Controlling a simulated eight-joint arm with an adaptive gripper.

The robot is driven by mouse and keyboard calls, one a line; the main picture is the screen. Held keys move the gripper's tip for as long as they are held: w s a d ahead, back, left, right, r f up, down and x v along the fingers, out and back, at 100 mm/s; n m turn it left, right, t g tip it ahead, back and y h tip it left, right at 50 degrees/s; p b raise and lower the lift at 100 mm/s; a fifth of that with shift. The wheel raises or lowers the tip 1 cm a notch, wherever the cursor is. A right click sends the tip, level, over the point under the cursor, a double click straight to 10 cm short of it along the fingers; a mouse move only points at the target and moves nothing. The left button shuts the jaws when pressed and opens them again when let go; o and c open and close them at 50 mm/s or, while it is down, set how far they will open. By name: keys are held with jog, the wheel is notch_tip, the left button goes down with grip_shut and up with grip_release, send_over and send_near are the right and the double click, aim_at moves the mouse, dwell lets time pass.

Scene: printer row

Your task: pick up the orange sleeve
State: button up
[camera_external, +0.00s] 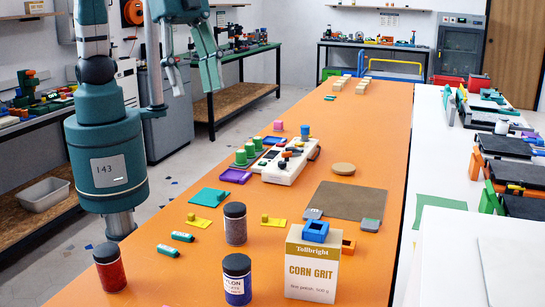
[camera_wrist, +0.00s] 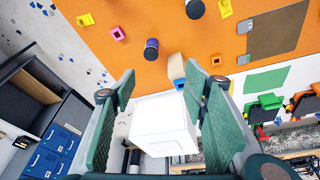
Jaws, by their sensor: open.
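The orange sleeve (camera_external: 348,247) is a small hollow block on the orange table, just behind and right of the corn grit box (camera_external: 312,272), which partly hides it. In the wrist view a small orange piece (camera_wrist: 216,60) beside the box appears to be it. A blue sleeve (camera_external: 315,231) sits on top of the box; its blue also shows in the wrist view (camera_wrist: 178,82). My gripper (camera_external: 196,90) is open and empty, high at the upper left, well away from the sleeve. In the wrist view its fingers (camera_wrist: 160,85) are spread apart.
Dark-lidded jars (camera_external: 235,225) stand left of the box. A brown mat (camera_external: 345,207) lies behind the sleeve, with small grey blocks (camera_external: 370,225) at its near edge. A white device (camera_external: 290,163) stands farther back. A white worktop (camera_external: 440,190) adjoins on the right.

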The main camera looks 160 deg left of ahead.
jog(key=w+a+f+n+g+b, duration=0.1)
jog(key=w+a+f, duration=0.2)
jog(key=a+f, duration=0.8)
jog(key=w+a+f+n+g+b, duration=0.1)
jog(key=w+a+f, duration=0.3)
jog(key=a+f, duration=0.7)
jog(key=w+a+f+n+g+h+b, duration=0.1)
jog(key=w+a+f, duration=0.3)
jog(key=a+f, duration=0.7)
jog(key=shift+a+n, duration=0.35)
jog(key=shift+n, duration=0.35)
jog(key=shift+f, duration=1.2)
jog(key=shift+f, duration=0.1)
jog(key=shift+w+d+f, duration=0.1)
jog(key=shift+d+f, duration=0.05)
jog(key=shift+f, duration=2.35)
